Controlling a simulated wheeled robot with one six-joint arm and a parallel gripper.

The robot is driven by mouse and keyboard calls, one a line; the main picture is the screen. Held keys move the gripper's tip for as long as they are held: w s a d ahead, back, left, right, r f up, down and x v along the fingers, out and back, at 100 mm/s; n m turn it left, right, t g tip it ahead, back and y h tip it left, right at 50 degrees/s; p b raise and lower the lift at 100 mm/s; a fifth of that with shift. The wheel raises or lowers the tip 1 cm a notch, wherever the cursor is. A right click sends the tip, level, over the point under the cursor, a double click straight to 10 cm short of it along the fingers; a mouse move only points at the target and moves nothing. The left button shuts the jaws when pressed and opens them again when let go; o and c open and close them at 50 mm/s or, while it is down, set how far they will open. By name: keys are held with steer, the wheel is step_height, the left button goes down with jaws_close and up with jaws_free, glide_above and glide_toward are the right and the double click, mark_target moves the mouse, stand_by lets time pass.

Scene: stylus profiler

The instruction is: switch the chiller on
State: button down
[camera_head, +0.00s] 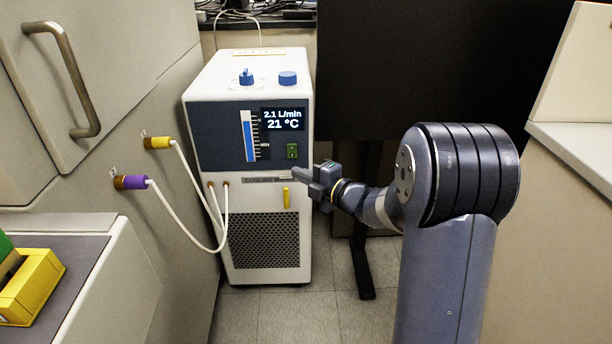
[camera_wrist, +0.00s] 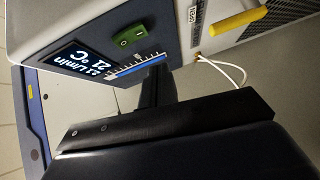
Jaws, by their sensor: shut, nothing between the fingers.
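The chiller (camera_head: 268,200) is a white upright box with a dark blue front panel. Its lit display (camera_head: 283,119) reads 2.1 L/min and 21 °C. A green rocker switch (camera_head: 292,151) sits below the display; it also shows in the wrist view (camera_wrist: 133,34). I cannot tell which side of the rocker is pressed in. My gripper (camera_head: 290,176) is shut and empty, in front of the chiller, just below the switch in the head view. In the wrist view its dark fingers (camera_wrist: 158,88) appear apart from the switch.
A yellow handle (camera_head: 286,197) is on the chiller's lower front. White hoses (camera_head: 190,205) run from the chiller to yellow (camera_head: 157,142) and purple (camera_head: 130,182) fittings on the left wall. A dark panel (camera_head: 420,65) stands behind my arm. Floor (camera_head: 290,315) is clear in front.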

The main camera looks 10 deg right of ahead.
steer(key=p+v, duration=0.1)
steer(key=v, duration=0.8)
steer(key=shift+f+p, duration=0.4)
steer(key=shift+f, duration=0.35)
